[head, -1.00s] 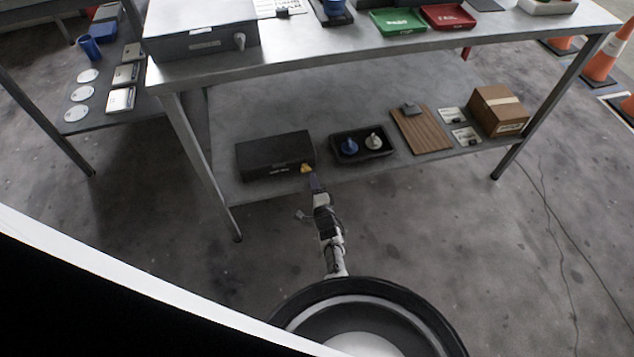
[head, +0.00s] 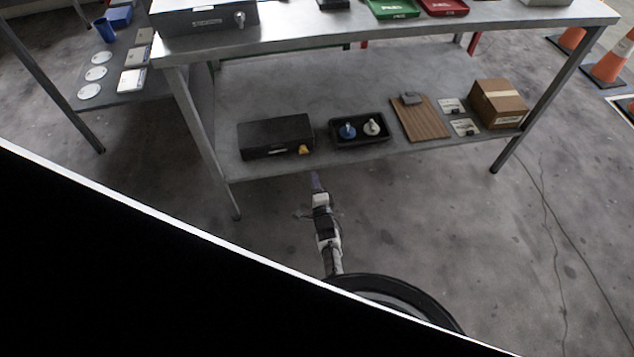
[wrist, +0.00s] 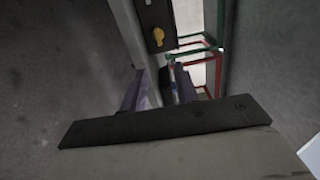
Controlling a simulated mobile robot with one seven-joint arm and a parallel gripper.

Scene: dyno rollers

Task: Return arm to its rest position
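My arm reaches forward from the bottom of the head view. My gripper (head: 315,182) is in front of the lower shelf's front edge, apart from the black box (head: 270,138) with a yellow knob (head: 305,149). In the wrist view my gripper (wrist: 158,88) shows two purple fingers with a gap between them and nothing seen held. The black box (wrist: 152,14) and its yellow knob (wrist: 164,37) lie beyond the fingers.
The lower shelf (head: 240,92) also carries a black tray (head: 360,144) with two knobs, a wooden board (head: 425,122) and a cardboard box (head: 497,103). A table leg (head: 205,150) stands to the left. Open floor (head: 440,240) lies in front.

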